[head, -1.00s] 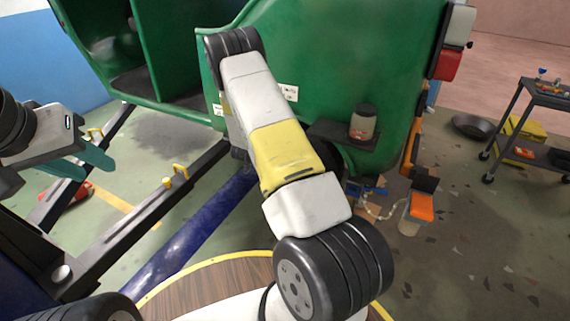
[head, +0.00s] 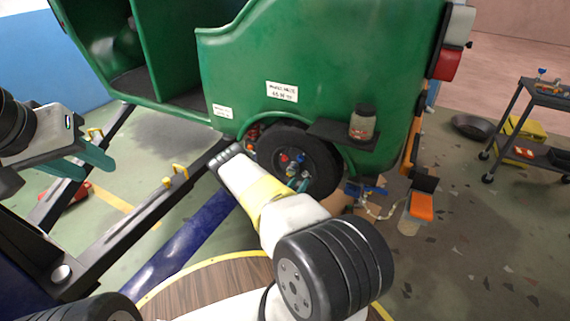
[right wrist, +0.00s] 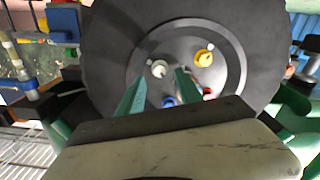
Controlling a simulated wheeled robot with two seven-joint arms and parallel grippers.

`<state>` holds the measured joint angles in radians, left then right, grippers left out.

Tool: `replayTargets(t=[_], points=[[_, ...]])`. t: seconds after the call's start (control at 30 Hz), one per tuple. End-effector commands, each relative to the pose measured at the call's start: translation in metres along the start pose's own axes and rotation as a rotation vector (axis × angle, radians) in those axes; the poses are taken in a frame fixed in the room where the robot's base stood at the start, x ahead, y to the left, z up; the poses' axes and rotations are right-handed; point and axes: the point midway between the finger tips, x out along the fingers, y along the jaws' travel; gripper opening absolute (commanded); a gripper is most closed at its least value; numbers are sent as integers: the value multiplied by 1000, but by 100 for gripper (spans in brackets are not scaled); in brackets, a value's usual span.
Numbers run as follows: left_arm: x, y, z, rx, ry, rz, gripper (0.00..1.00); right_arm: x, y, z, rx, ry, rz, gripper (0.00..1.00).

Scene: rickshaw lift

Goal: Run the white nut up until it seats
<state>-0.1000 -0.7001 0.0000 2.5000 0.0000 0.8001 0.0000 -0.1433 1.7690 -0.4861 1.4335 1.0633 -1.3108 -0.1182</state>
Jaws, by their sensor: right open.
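The white nut (right wrist: 158,69) is on the hub of the black wheel (right wrist: 110,45) in the right wrist view. My right gripper (right wrist: 161,76) is open, with its green fingers pointing at the hub. The white nut shows between the fingertips; I cannot tell whether they touch it. A yellow nut (right wrist: 203,58), a blue nut (right wrist: 168,102) and a red nut (right wrist: 208,93) are on the same hub. In the head view the wheel (head: 318,160) is partly behind my right arm. My left gripper (head: 98,168) is open and empty at the left, away from the wheel.
The green rickshaw body (head: 340,60) stands above the wheel. A black shelf (head: 335,132) with a jar (head: 362,124) juts out above the wheel's right side. Lift rails with yellow clamps (head: 175,177) lie at left. A tool cart (head: 545,100) stands far right.

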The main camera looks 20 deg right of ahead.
Motion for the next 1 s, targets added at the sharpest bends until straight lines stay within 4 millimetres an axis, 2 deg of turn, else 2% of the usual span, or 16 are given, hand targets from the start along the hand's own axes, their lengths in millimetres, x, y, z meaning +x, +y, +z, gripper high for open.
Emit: replayTargets(t=[0.1,0.23,0.57,0.8,1.0], points=[[0,0,0,0,0,0,36,18,1,0,1,0,2,42],[0,0,0,0,0,0,36,30,0,0,1,1,0,42],[0,0,0,0,0,0,36,35,0,0,-1,-1,-1,42],[0,0,0,0,0,0,36,35,0,0,0,-1,-1,0],[0,0,0,0,0,0,36,35,0,0,2,-1,-1,0]])
